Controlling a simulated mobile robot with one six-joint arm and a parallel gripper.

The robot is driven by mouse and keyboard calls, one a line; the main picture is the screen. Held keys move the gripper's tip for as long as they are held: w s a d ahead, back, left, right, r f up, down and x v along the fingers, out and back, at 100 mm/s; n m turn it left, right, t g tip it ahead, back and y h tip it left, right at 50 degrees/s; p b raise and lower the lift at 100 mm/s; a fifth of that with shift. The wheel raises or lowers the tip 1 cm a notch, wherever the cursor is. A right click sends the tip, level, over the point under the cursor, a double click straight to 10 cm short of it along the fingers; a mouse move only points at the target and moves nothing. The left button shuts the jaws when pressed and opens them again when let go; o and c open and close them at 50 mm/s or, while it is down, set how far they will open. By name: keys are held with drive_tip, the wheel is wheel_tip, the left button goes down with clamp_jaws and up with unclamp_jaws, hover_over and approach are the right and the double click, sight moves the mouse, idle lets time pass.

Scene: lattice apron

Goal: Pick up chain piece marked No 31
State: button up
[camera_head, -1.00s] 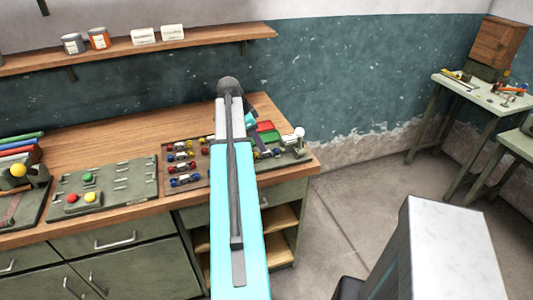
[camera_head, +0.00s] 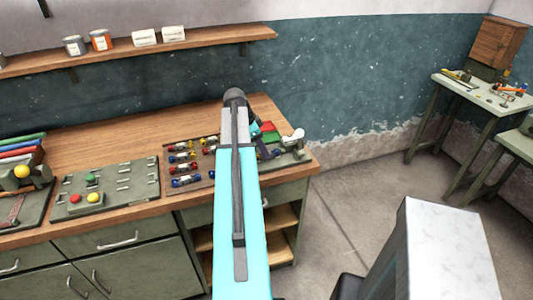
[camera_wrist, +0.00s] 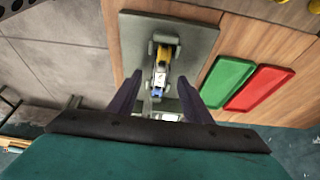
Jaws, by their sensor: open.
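In the wrist view a small chain piece (camera_wrist: 160,76) with a yellow part, a pale label and a blue part sits on a grey plate (camera_wrist: 195,38). The label's number is too small to read. My gripper (camera_wrist: 159,84) is open, its two dark fingers on either side of the piece's lower part with gaps visible; I cannot tell how far above it they are. In the head view my arm hides most of the gripper and this piece. Several other chain pieces (camera_head: 183,168) with coloured ends lie in rows on the bench, left of my arm.
A green tray (camera_wrist: 226,80) and a red tray (camera_wrist: 259,88) lie right of the plate. The wooden bench (camera_head: 105,140) also carries a grey board (camera_head: 138,180) with coloured balls. A shelf (camera_head: 210,38) with tins and boxes is on the wall behind.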

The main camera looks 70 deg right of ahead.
drive_tip(key=shift+x, duration=1.05)
drive_tip(key=shift+c, duration=0.2)
clamp_jaws()
